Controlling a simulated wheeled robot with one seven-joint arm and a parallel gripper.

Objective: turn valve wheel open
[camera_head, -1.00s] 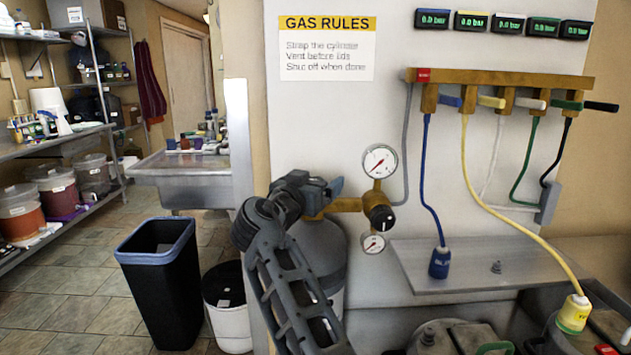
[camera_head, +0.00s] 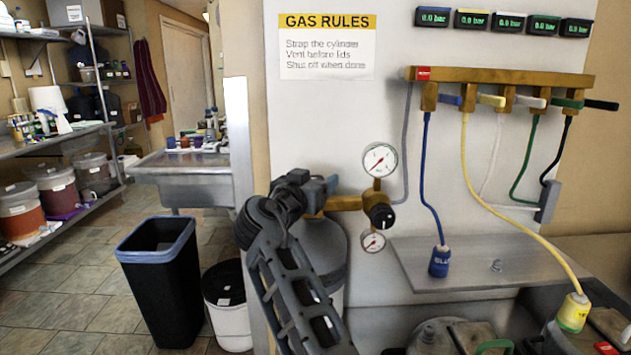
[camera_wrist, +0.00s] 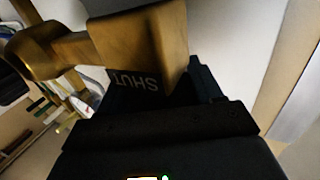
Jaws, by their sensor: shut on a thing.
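The gas cylinder (camera_head: 322,255) stands grey and upright against the white wall panel, with a brass valve and regulator (camera_head: 345,203) on top. My gripper (camera_head: 318,188) is at the valve top, shut on the valve wheel. A small blue-grey piece (camera_head: 332,184) shows beside the jaws; most of the wheel is hidden. In the wrist view the brass valve body (camera_wrist: 125,40) fills the upper middle, close to my dark gripper (camera_wrist: 185,90). A dark label reading "SHUT" (camera_wrist: 138,80) appears upside down there.
Two round gauges (camera_head: 380,159) and a black knob (camera_head: 381,216) sit just right of the valve. A brass manifold (camera_head: 500,77) with coloured hoses hangs further right. A black bin (camera_head: 160,285) and white bucket (camera_head: 228,310) stand left on the open tiled floor.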

